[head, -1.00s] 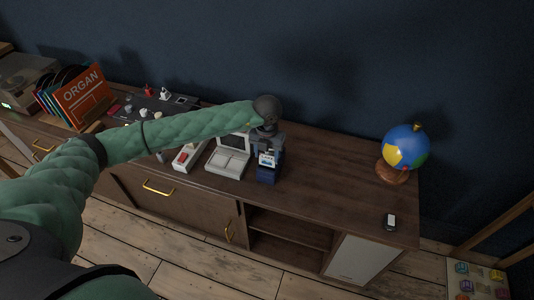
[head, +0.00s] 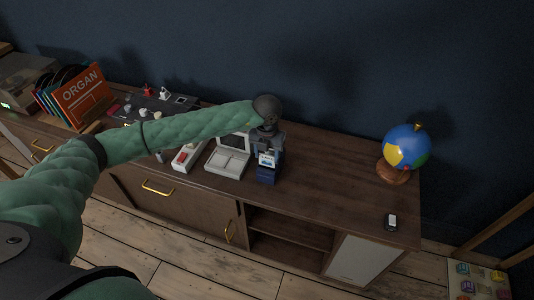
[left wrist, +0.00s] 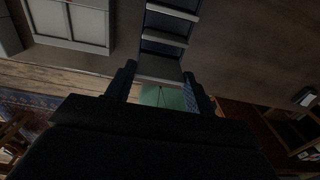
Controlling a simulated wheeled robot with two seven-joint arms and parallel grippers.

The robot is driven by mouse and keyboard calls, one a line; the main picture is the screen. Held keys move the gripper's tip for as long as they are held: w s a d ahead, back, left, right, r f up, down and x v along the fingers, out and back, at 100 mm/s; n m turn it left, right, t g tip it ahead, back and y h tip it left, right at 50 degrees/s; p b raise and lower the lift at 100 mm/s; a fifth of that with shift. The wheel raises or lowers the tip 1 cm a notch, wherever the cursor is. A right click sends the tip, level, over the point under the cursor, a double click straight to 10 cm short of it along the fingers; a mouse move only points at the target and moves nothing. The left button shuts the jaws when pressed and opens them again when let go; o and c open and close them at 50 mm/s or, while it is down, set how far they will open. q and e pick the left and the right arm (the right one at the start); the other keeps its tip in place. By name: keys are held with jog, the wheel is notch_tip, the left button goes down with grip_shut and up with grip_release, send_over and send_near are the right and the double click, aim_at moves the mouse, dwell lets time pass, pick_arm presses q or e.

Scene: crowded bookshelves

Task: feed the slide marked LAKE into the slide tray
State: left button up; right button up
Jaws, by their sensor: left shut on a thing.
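My left gripper (head: 268,153) is shut on a small slide (head: 268,160) with a pale frame and a bluish picture. Its marking is too small to read. The slide is held upright over the dark blue slide tray (head: 266,177), near the front of the cabinet top; I cannot tell whether it touches the tray. In the left wrist view, the tray (left wrist: 166,41) shows pale crossbars just beyond the fingertips of my left gripper (left wrist: 160,80). The slide's lower edge is hard to make out there. My right gripper is out of view.
A pale grey device (head: 228,161) with a raised lid stands just left of the tray. A white box with a red part (head: 188,156) is beside it. A globe (head: 406,148) and a small dark gadget (head: 391,222) stand at the right. The cabinet top between is clear.

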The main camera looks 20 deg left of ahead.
aim_at(267, 166)
pick_arm(q)
jog(key=shift+f+b, duration=1.45)
jog(key=shift+f, duration=0.4)
jog(key=o, duration=1)
jog(key=shift+o, duration=0.2)
jog(key=shift+r, duration=0.15)
notch_tip(267, 166, up, 6)
jog(key=shift+r+b, duration=0.25)
jog(key=shift+b, duration=0.8)
jog(key=shift+r, duration=0.55)
